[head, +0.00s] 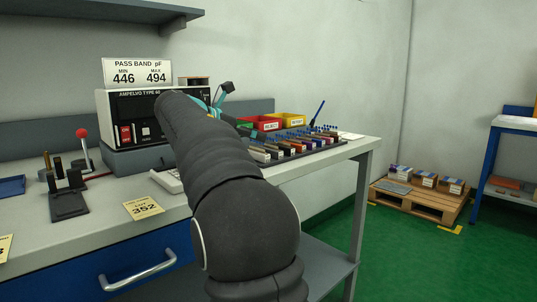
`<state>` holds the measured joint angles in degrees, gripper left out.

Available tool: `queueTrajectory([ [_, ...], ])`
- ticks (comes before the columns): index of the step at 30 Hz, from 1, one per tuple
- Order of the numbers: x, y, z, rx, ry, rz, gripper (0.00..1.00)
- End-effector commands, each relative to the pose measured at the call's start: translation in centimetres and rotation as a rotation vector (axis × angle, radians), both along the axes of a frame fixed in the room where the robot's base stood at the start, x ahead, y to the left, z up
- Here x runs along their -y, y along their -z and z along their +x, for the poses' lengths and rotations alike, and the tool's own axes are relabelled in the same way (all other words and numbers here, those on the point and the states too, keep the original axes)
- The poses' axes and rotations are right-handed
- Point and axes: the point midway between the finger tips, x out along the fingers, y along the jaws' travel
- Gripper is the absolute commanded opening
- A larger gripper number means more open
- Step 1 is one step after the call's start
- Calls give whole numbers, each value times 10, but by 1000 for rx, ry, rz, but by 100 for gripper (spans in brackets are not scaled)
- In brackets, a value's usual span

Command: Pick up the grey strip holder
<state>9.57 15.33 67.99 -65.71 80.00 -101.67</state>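A row of small coloured strip holders (297,146) with blue parts on them stands on a dark tray (285,161) at the right part of the bench. They are too small here for me to tell surely which one is grey. My arm reaches over the bench from the front and hides part of the bench to the left of the row. My gripper (223,98) shows only in part beyond the arm, as dark and turquoise pieces above the bench, left of the row. Its fingertips are not clear, so its opening and any contact cannot be told.
Red and yellow bins (292,121) stand behind the row. A tester (128,118) with a sign stands left of my arm. A black fixture (69,203) and a red-knobbed lever (83,140) are farther left. A pallet with boxes (418,201) lies on the floor at right.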

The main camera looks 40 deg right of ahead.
Motion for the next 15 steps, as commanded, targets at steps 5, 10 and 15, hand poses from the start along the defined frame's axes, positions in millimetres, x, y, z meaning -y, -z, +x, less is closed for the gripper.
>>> queueTrajectory([
  [5,20,9,2,0,0,1,98],
  [10,26,11,3,2,-4,0,98],
  [15,39,13,3,1,-2,0,98],
])
